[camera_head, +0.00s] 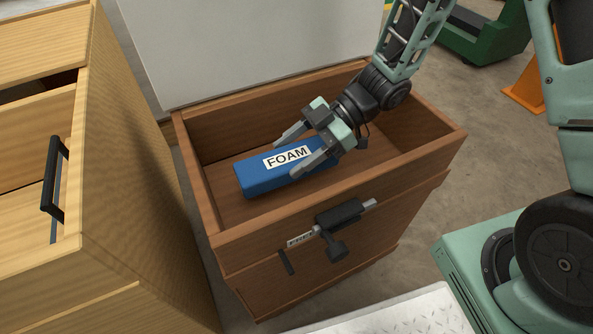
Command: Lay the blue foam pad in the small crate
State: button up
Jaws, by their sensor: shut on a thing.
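The blue foam pad (255,178) is a long block with a white label reading FOAM. It is inside the open-topped brown wooden crate (215,205), between its walls. My gripper (290,156) reaches down into the crate from the upper right, with one finger on each side of the pad, shut on it. The far right part of the pad is hidden behind my gripper. I cannot tell whether the pad's underside touches the crate's floor.
A light wooden cabinet (125,150) with a black handle (54,180) stands close on the left. A pale panel (240,45) rises behind the crate. A dark latch-like fitting (338,225) is on the crate's front. A metal tread plate (400,315) lies in front.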

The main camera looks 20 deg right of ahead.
aim_at(320, 145)
notch_tip(320, 145, down, 4)
jog(key=shift+b, duration=1)
jog(key=shift+r, duration=0.15)
jog(key=o, duration=1)
jog(key=shift+d+r, duration=0.15)
jog(key=p+v, duration=0.5)
jog(key=v, duration=0.5)
jog(key=shift+d+r, duration=0.15)
jog(key=shift+d, duration=0.1)
jog(key=shift+w+d+r, duration=0.15)
jog(key=shift+d, duration=0.4)
